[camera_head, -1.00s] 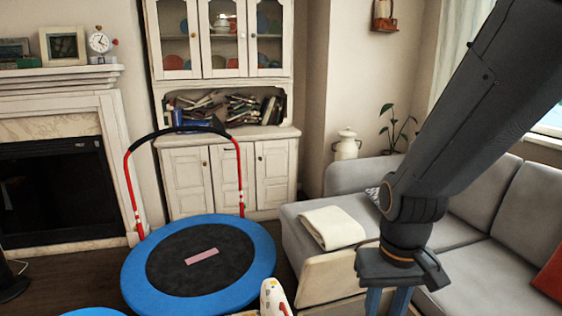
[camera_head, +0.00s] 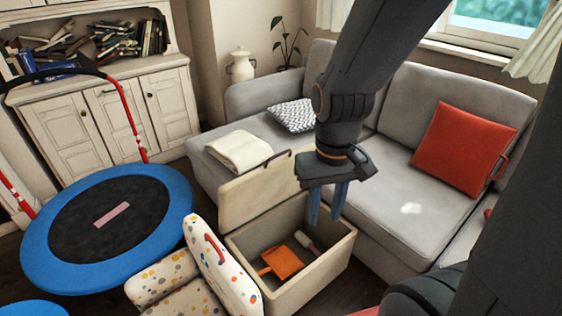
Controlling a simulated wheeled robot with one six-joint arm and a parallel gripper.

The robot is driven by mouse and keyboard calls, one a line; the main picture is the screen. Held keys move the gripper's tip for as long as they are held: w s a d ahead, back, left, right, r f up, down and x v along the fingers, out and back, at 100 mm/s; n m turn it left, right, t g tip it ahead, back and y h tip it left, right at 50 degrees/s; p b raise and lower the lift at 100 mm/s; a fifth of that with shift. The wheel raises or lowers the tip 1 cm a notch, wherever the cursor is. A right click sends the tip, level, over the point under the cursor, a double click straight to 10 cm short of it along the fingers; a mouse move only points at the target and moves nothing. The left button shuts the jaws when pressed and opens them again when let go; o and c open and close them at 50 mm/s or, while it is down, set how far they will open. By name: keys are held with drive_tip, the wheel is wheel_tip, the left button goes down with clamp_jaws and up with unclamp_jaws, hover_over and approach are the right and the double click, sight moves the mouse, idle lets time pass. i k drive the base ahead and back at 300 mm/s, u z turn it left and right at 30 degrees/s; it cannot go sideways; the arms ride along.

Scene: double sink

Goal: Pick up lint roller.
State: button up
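A small item with a white end and a dark pinkish handle (camera_head: 306,241), which looks like the lint roller, lies in an open cream box (camera_head: 318,274) in front of the sofa. It rests beside an orange dustpan (camera_head: 281,261) in the box. My gripper (camera_head: 326,212) points down with its two blue fingers apart and nothing between them. In the picture it shows just above the box's back edge and the lint roller, with no contact visible.
The box's raised lid (camera_head: 243,190) stands at its back left. A spotted armchair (camera_head: 215,265) is close on the left, and a blue trampoline (camera_head: 178,195) lies beyond it. A grey sofa (camera_head: 400,165) with a red cushion (camera_head: 462,148) stands behind the box.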

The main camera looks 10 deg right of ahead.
sight(300, 237)
drive_tip(key=z, duration=1.3)
drive_tip(key=k, duration=0.5)
drive_tip(key=u, duration=1.3)
